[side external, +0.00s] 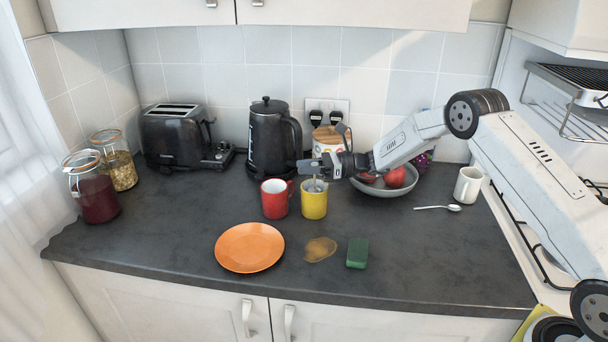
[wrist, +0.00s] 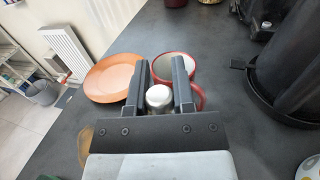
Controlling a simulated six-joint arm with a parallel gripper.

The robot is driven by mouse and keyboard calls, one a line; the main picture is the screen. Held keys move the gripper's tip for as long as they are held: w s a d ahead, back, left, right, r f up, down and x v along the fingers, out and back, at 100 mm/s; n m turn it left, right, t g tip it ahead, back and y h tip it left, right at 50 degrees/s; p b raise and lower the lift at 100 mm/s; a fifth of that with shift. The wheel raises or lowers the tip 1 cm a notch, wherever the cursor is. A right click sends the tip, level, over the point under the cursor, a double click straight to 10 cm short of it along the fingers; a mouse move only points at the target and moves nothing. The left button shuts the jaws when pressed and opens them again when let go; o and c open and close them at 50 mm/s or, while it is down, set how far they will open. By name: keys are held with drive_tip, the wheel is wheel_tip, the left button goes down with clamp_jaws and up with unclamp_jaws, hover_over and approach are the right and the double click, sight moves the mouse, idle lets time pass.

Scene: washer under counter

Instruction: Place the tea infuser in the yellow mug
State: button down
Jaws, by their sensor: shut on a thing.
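The yellow mug (side external: 314,205) stands upright on the dark counter, just right of the red mug (side external: 275,203). My gripper (side external: 312,169) is above the yellow mug's opening. It is shut on the tea infuser (side external: 315,185), a small silver thing that hangs down at the mug's mouth. Its lower part is hidden by the mug wall, and I cannot tell whether it touches the bottom. In the wrist view the infuser's rounded silver top (wrist: 158,97) shows between the two fingers. The red mug (wrist: 175,68) shows beyond them; the yellow mug is not clearly visible there.
An orange plate (side external: 250,247), a brown spill (side external: 320,249) and a green sponge (side external: 357,253) lie in front. A black kettle (side external: 273,140) and a toaster (side external: 178,135) stand behind. A fruit bowl (side external: 390,188), spoon (side external: 438,208) and white mug (side external: 468,185) are to the right.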

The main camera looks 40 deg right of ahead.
drive_tip(key=shift+f, duration=1.1)
drive_tip(key=shift+s+f, duration=0.15)
drive_tip(key=shift+f, duration=0.4)
drive_tip(key=shift+c, duration=2.4)
unclamp_jaws()
drive_tip(key=shift+r, duration=0.1)
drive_tip(key=r+v, duration=0.1)
drive_tip(key=v, duration=1.1)
drive_tip(key=shift+r, duration=0.25)
